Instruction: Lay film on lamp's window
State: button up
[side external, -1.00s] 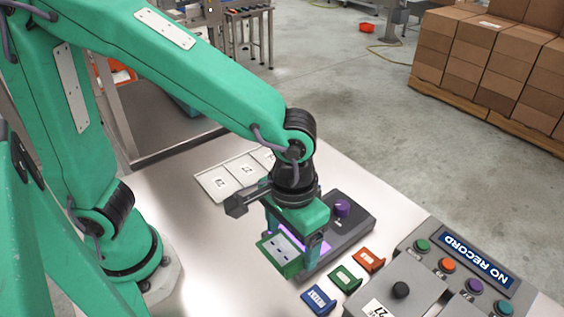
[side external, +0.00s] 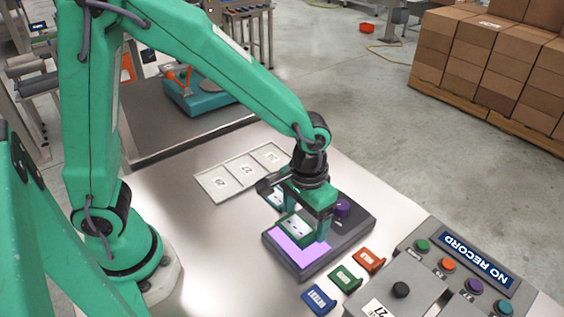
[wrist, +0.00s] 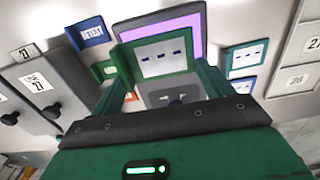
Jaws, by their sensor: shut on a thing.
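The film is a green-framed plate (side external: 293,229) with a pale middle and dark marks; it also shows in the wrist view (wrist: 162,62). My gripper (side external: 308,226) points down and is shut on the film, with one finger at each side of it (wrist: 163,88). The lamp is a dark grey box (side external: 352,228) with a purple knob (side external: 342,207) and a glowing purple window (side external: 300,253). The film is over the window's far part, and the near part is uncovered. I cannot tell whether the film touches the window.
Other framed films (wrist: 243,57) lie beside the lamp. A pale three-part tray (side external: 227,182) lies behind. Blue (side external: 319,300), green (side external: 346,279) and orange (side external: 369,260) tagged pieces stand in front.

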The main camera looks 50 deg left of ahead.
aim_at(305, 227)
jog(key=shift+w+a+f, duration=0.4)
jog(key=shift+w+f, duration=0.05)
jog(key=shift+w, duration=0.1)
jog(key=shift+f, duration=0.1)
jog(key=shift+f, duration=1.85)
jog(key=shift+f, duration=0.15)
jog(key=o, duration=0.9)
notch_tip(305, 227, up, 12)
jog(key=shift+r, duration=0.15)
